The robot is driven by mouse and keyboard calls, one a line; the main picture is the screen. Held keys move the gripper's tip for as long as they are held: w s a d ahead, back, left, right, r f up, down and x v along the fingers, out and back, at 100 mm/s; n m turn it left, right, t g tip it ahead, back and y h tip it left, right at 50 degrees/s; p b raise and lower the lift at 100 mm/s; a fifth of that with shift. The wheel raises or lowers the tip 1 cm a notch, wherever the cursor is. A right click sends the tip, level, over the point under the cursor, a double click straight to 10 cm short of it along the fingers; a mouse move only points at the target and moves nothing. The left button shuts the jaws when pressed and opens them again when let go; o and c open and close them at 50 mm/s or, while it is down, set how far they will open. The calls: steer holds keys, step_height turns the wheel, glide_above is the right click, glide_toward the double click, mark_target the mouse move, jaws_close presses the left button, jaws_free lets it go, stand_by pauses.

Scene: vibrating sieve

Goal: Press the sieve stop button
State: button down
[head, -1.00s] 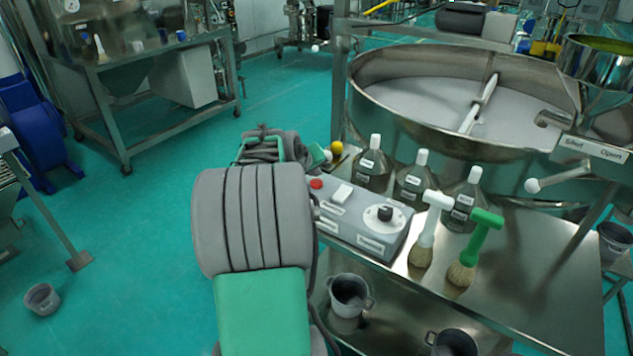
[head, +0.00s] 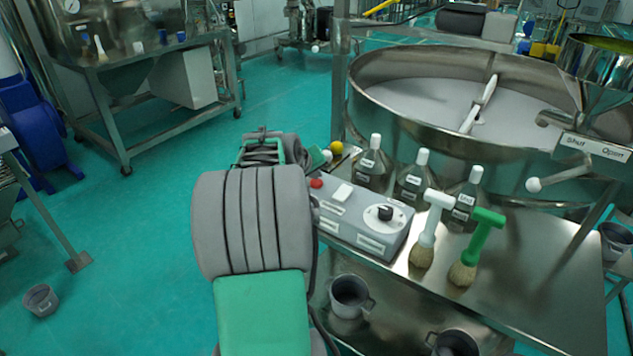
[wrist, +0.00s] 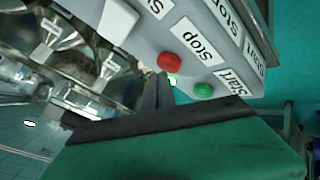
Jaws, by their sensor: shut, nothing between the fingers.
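The red stop button (head: 316,183) is on the left end of the grey control box (head: 350,222). In the wrist view, the red button (wrist: 170,63) sits beside a "Stop" label, with the green start button (wrist: 203,90) below and right of it. My gripper (wrist: 160,85) is shut and empty, its dark fingers reaching toward the red button from below. They look very close to it, but I cannot tell whether they touch. In the head view, my arm hides most of the gripper, and the green button is not clearly seen.
A white switch (head: 342,193) and a black dial (head: 385,212) are on the box. Several labelled bottles (head: 412,180) stand behind it. A white-handled brush (head: 428,235) and a green-handled brush (head: 475,250) stand to its right. The round sieve (head: 400,120) is behind.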

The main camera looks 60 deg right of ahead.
mark_target(315, 183)
steer(key=shift+f+b, duration=0.45)
steer(key=shift+f, duration=0.15)
stand_by(0.3)
steer(key=shift+r, duration=0.1)
steer(key=shift+r+p, duration=0.6)
steer(key=shift+r, duration=0.3)
steer(key=shift+r, duration=0.1)
steer(key=shift+r+p, duration=1.55)
steer(key=shift+r, duration=0.95)
